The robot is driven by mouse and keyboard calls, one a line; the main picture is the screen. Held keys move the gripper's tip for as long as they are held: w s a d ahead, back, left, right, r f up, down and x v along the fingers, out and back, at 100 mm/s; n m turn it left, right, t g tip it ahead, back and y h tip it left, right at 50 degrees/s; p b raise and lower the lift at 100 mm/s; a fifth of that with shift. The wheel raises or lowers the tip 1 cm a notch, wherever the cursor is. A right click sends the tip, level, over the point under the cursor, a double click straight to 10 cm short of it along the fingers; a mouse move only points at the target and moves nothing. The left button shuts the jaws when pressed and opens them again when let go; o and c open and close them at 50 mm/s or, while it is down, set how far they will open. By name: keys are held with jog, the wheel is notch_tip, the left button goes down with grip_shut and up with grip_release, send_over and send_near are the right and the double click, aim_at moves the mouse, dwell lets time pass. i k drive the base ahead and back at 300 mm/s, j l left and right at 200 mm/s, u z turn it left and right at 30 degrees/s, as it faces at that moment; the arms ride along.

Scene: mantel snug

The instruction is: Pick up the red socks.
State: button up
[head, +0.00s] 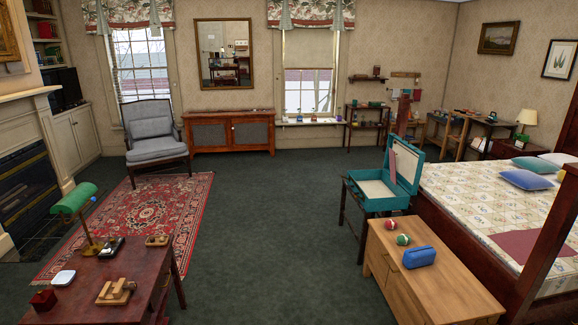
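No item that I can clearly make out as red socks shows in the head view. Two small rounded items lie close together on the light wooden chest (440,290) at the right. One is a mostly red ball-like item (390,225) with a pale patch; the other is a green and red ball-like item (402,239). They are too small to tell whether either is rolled socks. My gripper is not in view.
A blue pouch (419,257) lies near the two round items. An open teal case (376,190) stands behind the chest, and a bed (490,195) is at right. A dark red desk (130,270) with a green lamp (74,199) is at left. Carpet (270,250) between is clear.

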aim_at(390, 224)
jog(key=i+z, duration=0.1)
jog(key=i, duration=1.7)
jog(key=i+z, duration=0.3)
jog(key=i+j+z, duration=0.15)
jog(key=i+z, duration=0.15)
jog(key=i, duration=0.2)
jog(key=i+j+z, duration=0.3)
jog(key=i+l+z, duration=0.1)
jog(key=z, duration=0.35)
jog(key=i+z, duration=0.55)
jog(key=z, duration=0.3)
jog(key=i+j+z, duration=0.15)
jog(key=z, duration=0.3)
jog(key=i+j, duration=0.05)
